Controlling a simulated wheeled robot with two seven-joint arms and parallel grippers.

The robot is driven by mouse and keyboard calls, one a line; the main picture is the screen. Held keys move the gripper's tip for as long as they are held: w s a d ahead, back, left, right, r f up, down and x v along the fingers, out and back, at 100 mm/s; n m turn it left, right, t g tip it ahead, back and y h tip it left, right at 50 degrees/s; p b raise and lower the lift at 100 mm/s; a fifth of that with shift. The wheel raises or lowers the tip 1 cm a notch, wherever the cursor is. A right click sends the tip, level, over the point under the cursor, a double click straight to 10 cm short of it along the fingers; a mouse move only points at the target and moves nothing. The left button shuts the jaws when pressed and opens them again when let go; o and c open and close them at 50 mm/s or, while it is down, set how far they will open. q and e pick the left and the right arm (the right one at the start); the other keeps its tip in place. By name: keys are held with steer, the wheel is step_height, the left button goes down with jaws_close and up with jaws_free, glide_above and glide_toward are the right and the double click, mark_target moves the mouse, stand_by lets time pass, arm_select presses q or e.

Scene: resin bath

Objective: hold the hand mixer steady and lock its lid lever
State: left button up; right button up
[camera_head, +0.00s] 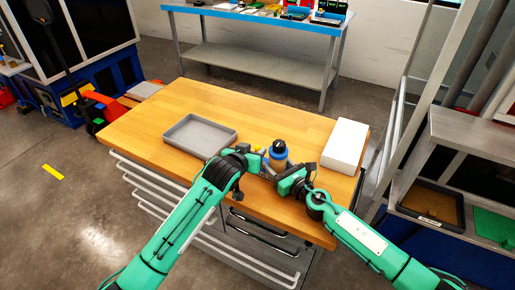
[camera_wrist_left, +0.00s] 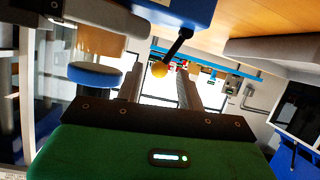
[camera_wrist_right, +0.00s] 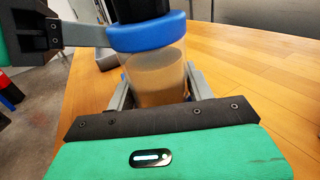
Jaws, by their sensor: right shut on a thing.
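The hand mixer (camera_head: 278,153) stands upright near the table's front edge, with a black top, a blue lid and a see-through body. My right gripper (camera_head: 268,170) is shut around its lower body; the right wrist view shows the body (camera_wrist_right: 158,75) between the fingers, below the blue lid (camera_wrist_right: 150,35). My left gripper (camera_head: 259,158) is beside the lid, its fingers apart. In the left wrist view the black lid lever (camera_wrist_left: 178,48) ends in a yellow ball (camera_wrist_left: 160,69), which shows between the open fingers. I cannot tell whether they touch the ball.
The wooden table (camera_head: 150,125) carries a grey tray (camera_head: 200,134) left of the mixer and a white block (camera_head: 345,145) to its right. A blue-edged bench (camera_head: 255,20) stands behind, and a shelf unit (camera_head: 470,150) stands right. The table's left part is clear.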

arm_select(q)
steer(key=shift+x, duration=1.5)
jaws_close()
